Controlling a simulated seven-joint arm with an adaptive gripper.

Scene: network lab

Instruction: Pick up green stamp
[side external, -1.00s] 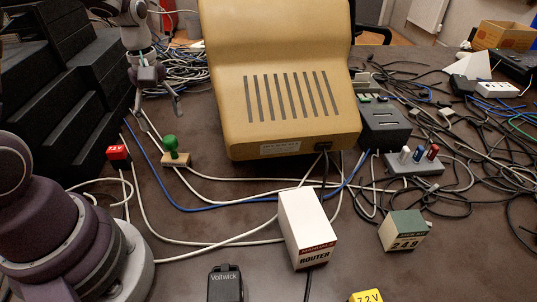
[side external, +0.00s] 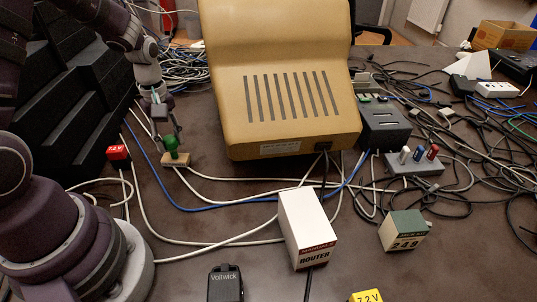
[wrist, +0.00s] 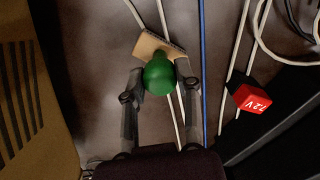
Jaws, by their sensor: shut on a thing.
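The green stamp (side external: 171,147) has a round green handle on a flat wooden base (side external: 177,159). It stands upright on the dark table, left of the large tan machine. My gripper (side external: 169,139) reaches down over it from above. In the wrist view the green knob (wrist: 159,76) sits between the two fingertips of my gripper (wrist: 160,82), one on each side and close against it. The wooden base shows just beyond the knob in that view. My gripper is shut on the stamp. The base appears to rest on the table.
The tan machine (side external: 280,80) stands close to the right of the stamp. A red 72V block (side external: 118,153) lies to its left, before black stepped foam (side external: 75,110). White cables and a blue cable (side external: 150,168) run beside the stamp. A white router box (side external: 308,228) stands further forward.

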